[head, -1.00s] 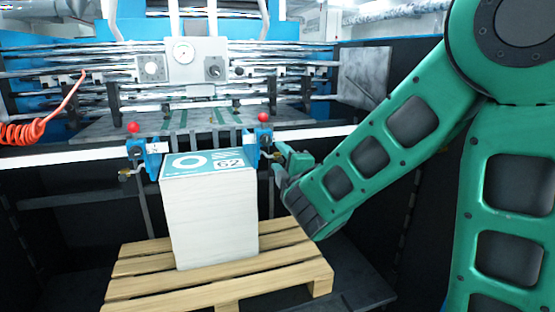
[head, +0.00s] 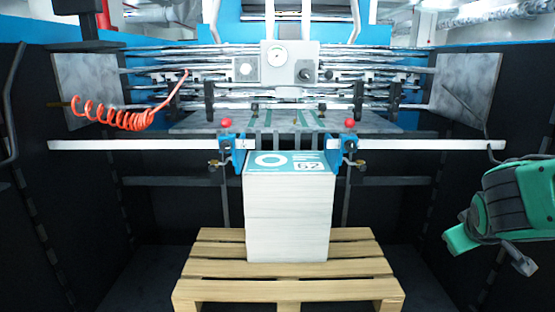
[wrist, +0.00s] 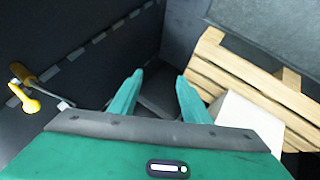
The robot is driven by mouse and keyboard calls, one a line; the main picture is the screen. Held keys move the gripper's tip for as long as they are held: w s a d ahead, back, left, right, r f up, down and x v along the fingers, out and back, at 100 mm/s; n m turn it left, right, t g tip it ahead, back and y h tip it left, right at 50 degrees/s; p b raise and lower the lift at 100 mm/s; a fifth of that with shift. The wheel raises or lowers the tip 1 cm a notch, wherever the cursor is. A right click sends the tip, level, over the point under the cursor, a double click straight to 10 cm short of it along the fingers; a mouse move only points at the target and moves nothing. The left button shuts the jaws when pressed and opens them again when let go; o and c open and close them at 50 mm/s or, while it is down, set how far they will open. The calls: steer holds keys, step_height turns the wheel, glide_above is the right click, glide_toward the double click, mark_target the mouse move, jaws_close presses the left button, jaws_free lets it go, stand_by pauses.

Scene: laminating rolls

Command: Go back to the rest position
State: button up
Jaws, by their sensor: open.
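My gripper (wrist: 155,92) shows in the wrist view with its two green fingers apart and nothing between them. In the head view, part of my green gripper (head: 458,240) is at the right edge, well to the right of the paper stack and apart from it. The paper stack (head: 288,215), white with a teal printed top sheet, stands upright on a wooden pallet (head: 285,290). A corner of the stack (wrist: 250,118) and the pallet (wrist: 255,80) show at the right of the wrist view.
Behind the stack is the machine with a gauge panel (head: 280,62), a white rail (head: 420,145) and two red knobs (head: 226,123). A coiled orange hose (head: 120,117) hangs at left. Dark walls stand on both sides. Yellow-handled tools (wrist: 25,95) are on the dark wall in the wrist view.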

steer(key=s+a+f+m+g+y, duration=0.1)
steer(key=s+a+m+g+y, duration=0.1)
steer(key=s, duration=0.9)
steer(key=s+a+f+m+g+y, duration=0.1)
steer(key=s+m+g, duration=0.4)
steer(key=s, duration=0.7)
steer(key=shift+s+a+f+m+y, duration=0.25)
steer(key=shift+a+f+m+y, duration=0.25)
steer(key=shift+y, duration=0.7)
steer(key=shift+r, duration=0.1)
steer(key=shift+w+f+g, duration=0.25)
steer(key=shift+w+g, duration=0.05)
steer(key=shift+w, duration=0.3)
